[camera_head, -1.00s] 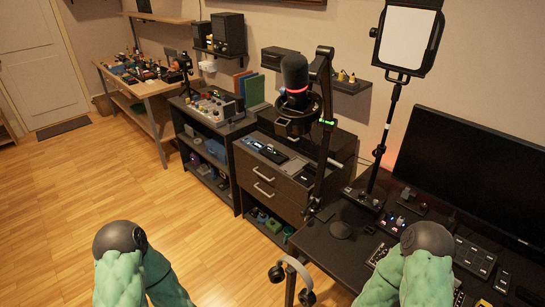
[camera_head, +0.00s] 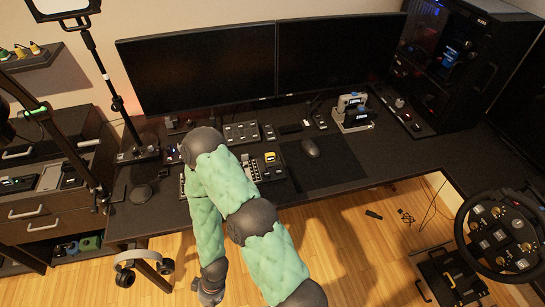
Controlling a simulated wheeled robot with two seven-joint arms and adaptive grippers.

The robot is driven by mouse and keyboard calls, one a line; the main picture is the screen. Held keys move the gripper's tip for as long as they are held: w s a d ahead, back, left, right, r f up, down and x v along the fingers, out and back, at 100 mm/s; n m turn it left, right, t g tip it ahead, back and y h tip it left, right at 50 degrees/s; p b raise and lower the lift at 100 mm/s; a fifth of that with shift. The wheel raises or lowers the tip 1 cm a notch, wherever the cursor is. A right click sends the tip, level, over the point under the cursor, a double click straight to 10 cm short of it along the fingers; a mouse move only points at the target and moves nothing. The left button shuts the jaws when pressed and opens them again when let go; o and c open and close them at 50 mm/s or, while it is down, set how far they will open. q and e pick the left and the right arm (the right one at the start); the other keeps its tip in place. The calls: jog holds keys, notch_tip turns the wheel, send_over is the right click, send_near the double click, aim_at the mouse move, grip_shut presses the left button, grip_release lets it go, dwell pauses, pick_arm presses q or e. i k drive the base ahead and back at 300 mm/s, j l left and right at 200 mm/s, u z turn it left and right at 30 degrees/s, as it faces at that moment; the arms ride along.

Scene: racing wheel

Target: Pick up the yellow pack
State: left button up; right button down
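A small yellow item (camera_head: 270,157), possibly the yellow pack, sits on the desk among dark control panels. It is too small to identify surely. My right arm crosses the desk's front middle in the head view, its green-sleeved elbow raised left of the yellow item. The dark end of this arm (camera_head: 210,291) hangs low in front of the desk, apart from the yellow item. Its fingers are not clear, so I cannot tell if it is open or shut. My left gripper is out of view.
The dark desk (camera_head: 370,160) carries two monitors (camera_head: 330,55), a mouse (camera_head: 311,147), a docked device pair (camera_head: 352,112) and a computer tower (camera_head: 455,65). Headphones (camera_head: 140,262) hang at its front left. A steering wheel (camera_head: 508,235) stands at right. Small yellow-and-green items (camera_head: 20,52) sit on the left shelf.

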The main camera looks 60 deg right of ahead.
aim_at(271, 156)
jog(key=z, duration=1.9)
jog(key=i+z, duration=0.1)
jog(key=z, duration=0.25)
jog(key=i+j+z, duration=0.1)
jog(key=z, duration=0.25)
